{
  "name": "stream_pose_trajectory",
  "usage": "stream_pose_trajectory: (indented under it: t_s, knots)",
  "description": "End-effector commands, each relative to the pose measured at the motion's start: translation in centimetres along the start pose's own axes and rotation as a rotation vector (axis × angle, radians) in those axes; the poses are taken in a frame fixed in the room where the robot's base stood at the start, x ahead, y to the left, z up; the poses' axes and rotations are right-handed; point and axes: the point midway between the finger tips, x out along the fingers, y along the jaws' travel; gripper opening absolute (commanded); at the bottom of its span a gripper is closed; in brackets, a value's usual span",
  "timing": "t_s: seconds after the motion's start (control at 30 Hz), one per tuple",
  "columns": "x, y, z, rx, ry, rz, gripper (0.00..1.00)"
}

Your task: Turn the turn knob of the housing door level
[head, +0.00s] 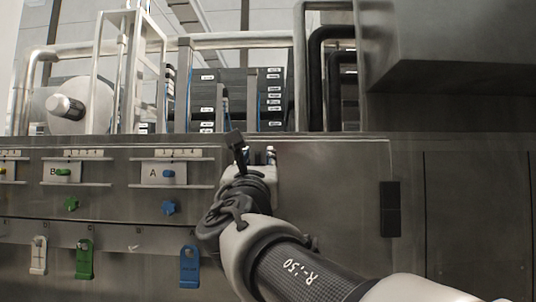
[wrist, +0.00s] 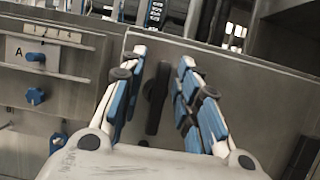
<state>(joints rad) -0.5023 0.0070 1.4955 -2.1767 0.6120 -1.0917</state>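The turn knob (wrist: 157,97) is a black bar handle on the grey metal housing door (wrist: 250,100). In the wrist view it stands upright, roughly parallel to the door's left edge. My gripper (wrist: 164,60) is open, with one blue-padded finger on each side of the knob. A gap shows between the knob and each finger; I see no contact. In the head view my arm reaches up to the left part of the door (head: 330,200). My wrist hides the knob there, and most of my gripper.
Left of the door is a panel with a blue knob labelled A (wrist: 35,57) and a blue star knob (wrist: 36,96). Coloured tags (head: 189,266) hang below. A black block (head: 390,209) sits right on the door. A grey box (head: 450,45) overhangs at upper right.

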Motion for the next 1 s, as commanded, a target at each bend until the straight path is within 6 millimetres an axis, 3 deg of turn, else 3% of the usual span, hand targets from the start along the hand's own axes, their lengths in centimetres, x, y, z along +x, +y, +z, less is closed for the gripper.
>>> stream_pose_trajectory:
  t_s: [0.37, 0.8, 1.0]
  knots:
    - [0.61, -0.03, -0.01, 0.000, 0.000, 0.000, 0.30]
    - [0.58, -0.03, 0.01, 0.000, -0.001, 0.000, 0.01]
    - [0.58, -0.03, 0.01, 0.000, -0.001, 0.000, 0.00]
